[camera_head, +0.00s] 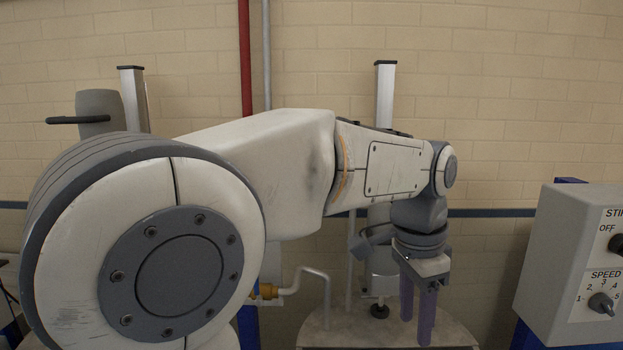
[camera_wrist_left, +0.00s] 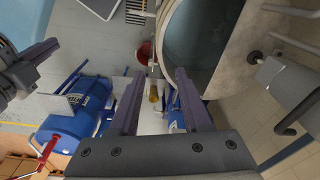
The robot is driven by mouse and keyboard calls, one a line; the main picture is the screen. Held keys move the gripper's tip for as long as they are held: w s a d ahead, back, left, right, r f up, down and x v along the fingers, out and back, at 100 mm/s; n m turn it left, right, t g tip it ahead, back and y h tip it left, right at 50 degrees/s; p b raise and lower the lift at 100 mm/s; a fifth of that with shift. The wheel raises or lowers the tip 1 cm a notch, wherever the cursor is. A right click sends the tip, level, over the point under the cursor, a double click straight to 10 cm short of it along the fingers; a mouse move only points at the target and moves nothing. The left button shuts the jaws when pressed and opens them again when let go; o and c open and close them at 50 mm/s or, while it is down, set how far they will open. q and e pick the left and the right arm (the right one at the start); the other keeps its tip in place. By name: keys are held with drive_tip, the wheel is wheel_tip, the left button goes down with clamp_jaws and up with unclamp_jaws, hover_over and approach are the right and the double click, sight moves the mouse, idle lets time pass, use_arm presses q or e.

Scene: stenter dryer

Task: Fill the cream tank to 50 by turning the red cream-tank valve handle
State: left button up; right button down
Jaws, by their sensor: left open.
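My left gripper (camera_head: 415,325) points down over the cream tank (camera_head: 342,337) in the head view. Its fingers are apart and empty, as the left wrist view also shows (camera_wrist_left: 160,75). In that view the tank's round rim and dark interior (camera_wrist_left: 205,40) lie just beyond the right finger. A small red round part (camera_wrist_left: 145,52) shows beyond the fingertips, beside the tank; I cannot tell if it is the valve handle. A red handle (camera_wrist_left: 46,146) stands at lower left by blue equipment. What looks like my right gripper (camera_wrist_left: 38,52) is partly in view at the left edge.
A control box (camera_head: 570,265) with STIR and SPEED knobs stands at the right. A bent pipe with a brass fitting (camera_head: 267,291) is left of the tank. A blue motor (camera_wrist_left: 92,95) lies low at left in the wrist view. A mixer post (camera_head: 384,95) stands behind my arm.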

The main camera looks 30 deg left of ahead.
use_arm(q)
drive_tip(key=w+a+r+y+p, duration=0.1)
drive_tip(key=w+a+r+p, duration=0.35)
drive_tip(key=a+r, duration=1.05)
drive_tip(key=s+a+r+m, duration=0.1)
drive_tip(key=s+a+r, duration=0.1)
drive_tip(key=a+r, duration=0.7)
drive_tip(key=shift+y, duration=0.4)
drive_tip(key=f, duration=0.3)
drive_tip(key=w+a+f+b, duration=0.1)
drive_tip(key=f, duration=0.2)
drive_tip(key=a+f+b, duration=0.1)
drive_tip(key=f, duration=0.3)
drive_tip(key=shift+w+a, duration=0.15)
drive_tip(key=shift+a, duration=0.05)
drive_tip(key=shift+w+f, duration=0.1)
drive_tip(key=shift+f, duration=0.55)
use_arm(e)
drive_tip(key=shift+r, duration=1.6)
use_arm(q)
clamp_jaws()
